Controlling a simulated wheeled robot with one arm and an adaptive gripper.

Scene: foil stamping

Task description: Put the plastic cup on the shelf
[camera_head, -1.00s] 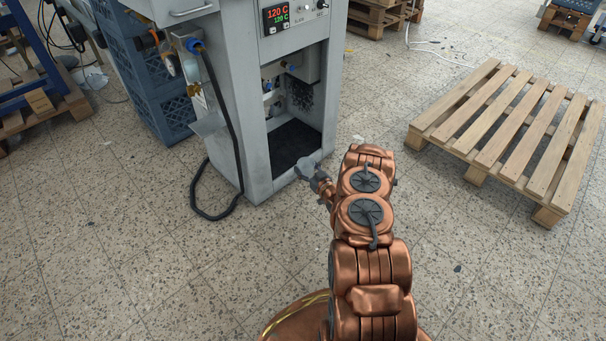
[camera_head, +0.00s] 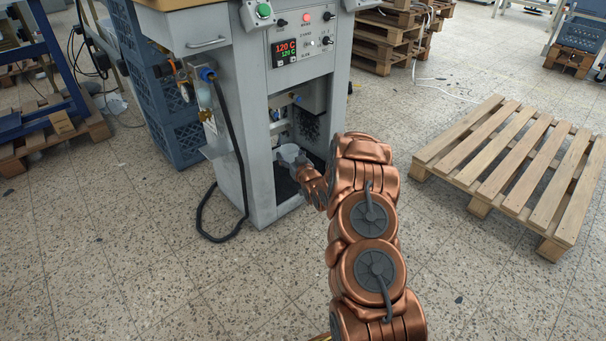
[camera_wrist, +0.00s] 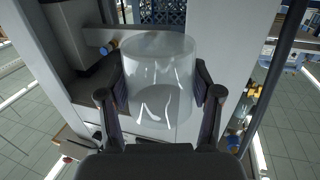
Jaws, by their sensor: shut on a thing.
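A clear plastic cup (camera_wrist: 158,85) sits between the two fingers of my gripper (camera_wrist: 160,100) in the wrist view, a finger against each side. In the head view the cup (camera_head: 290,153) shows as a small pale shape at the opening of the grey machine. My gripper (camera_head: 298,170) is at that opening, partly hidden by my copper arm. The machine's open bay has a dark floor (camera_head: 285,187) that looks like a low shelf. I cannot tell whether the cup touches any surface.
The grey stamping machine (camera_head: 238,120) has side walls around its bay and a black hose (camera_head: 236,150) on its left. Blue crates (camera_head: 165,115) stand left of it. A wooden pallet (camera_head: 510,165) lies on the right. The tiled floor in front is open.

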